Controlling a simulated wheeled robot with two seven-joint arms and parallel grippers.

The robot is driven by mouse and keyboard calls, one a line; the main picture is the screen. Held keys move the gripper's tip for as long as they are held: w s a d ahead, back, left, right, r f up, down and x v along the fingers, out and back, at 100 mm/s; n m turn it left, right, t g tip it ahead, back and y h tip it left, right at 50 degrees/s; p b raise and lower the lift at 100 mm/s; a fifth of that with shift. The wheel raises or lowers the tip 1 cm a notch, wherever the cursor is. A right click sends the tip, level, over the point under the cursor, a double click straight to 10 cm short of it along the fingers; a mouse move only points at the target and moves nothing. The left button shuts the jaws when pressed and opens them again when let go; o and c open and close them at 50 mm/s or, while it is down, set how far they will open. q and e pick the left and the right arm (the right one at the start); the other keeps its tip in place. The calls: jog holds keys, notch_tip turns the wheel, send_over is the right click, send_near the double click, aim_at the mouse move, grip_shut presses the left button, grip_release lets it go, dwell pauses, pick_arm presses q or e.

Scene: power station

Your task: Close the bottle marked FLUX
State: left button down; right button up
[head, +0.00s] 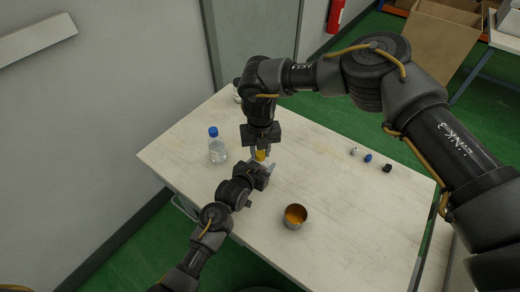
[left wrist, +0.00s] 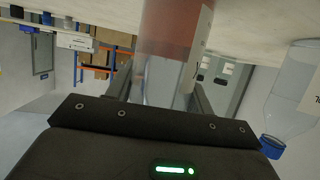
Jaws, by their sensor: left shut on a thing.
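My left gripper (head: 266,170) is shut on a bottle with a pale label and reddish upper part, seen close up in the left wrist view (left wrist: 172,45). The picture there is upside down, with the tabletop along its top. In the head view only a small yellow part (head: 260,155) shows between the two grippers; I cannot tell whether it is a cap or the bottle. My right gripper (head: 261,149) points straight down right above it, and its fingers are too small and covered to read. The FLUX marking is not readable.
A clear bottle with a blue cap (head: 217,150) stands left of the grippers. A metal cup with an orange inside (head: 295,216) stands toward the front. Small white (head: 353,151), blue (head: 368,158) and black (head: 387,168) pieces lie at the right. The table (head: 345,200) is otherwise mostly clear.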

grip_shut()
jog(key=m, duration=0.5)
jog(key=shift+a, duration=0.1)
jog(key=m, duration=0.2)
jog(key=shift+m, duration=0.4)
jog(key=m, duration=0.8)
jog(key=shift+o, duration=2)
grip_release()
jog(key=shift+o, duration=0.6)
